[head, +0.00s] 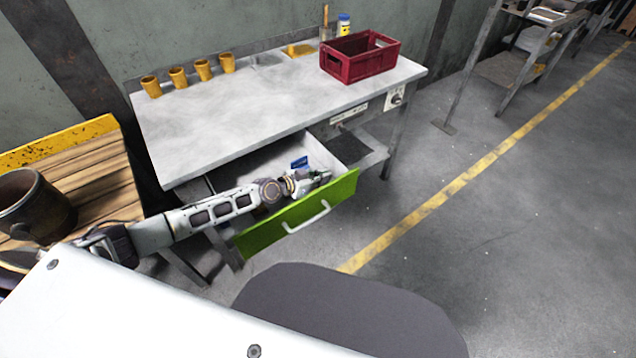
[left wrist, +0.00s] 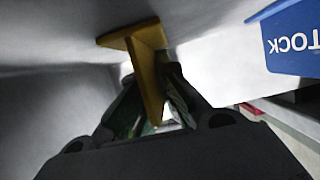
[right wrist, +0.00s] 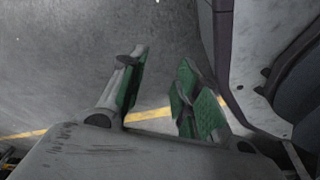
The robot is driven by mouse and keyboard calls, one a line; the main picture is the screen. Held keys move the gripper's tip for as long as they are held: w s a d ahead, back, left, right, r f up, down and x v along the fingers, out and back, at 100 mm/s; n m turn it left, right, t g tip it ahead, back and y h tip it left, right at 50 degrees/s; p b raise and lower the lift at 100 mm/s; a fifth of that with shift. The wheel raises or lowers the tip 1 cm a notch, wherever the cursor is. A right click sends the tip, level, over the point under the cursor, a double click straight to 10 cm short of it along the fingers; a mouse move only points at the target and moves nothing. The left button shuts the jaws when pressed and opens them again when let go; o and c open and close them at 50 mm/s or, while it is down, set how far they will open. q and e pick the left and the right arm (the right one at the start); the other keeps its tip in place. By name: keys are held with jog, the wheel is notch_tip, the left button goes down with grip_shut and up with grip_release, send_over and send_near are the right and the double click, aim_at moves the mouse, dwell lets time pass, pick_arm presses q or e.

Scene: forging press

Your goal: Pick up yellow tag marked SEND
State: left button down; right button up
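The yellow tag (left wrist: 150,65) shows in the left wrist view as a T-shaped yellow piece; no lettering on it can be read from here. My left gripper (left wrist: 152,95) has its green-padded fingers on both sides of the tag's upright part, closed in on it. In the head view the left gripper (head: 312,178) is inside the open drawer, and the tag cannot be made out there. My right gripper (right wrist: 165,75) is open and empty, with grey floor below it.
A blue tag (left wrist: 295,38) with partly visible lettering lies close by in the green-fronted drawer (head: 300,215). A small red thing (left wrist: 252,108) is near it. The grey workbench (head: 250,105) above bears yellow cups (head: 204,69) and a red crate (head: 360,58). The floor at right is clear.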

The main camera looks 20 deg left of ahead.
jog(key=shift+w+r, duration=0.1)
jog(key=shift+w, duration=0.1)
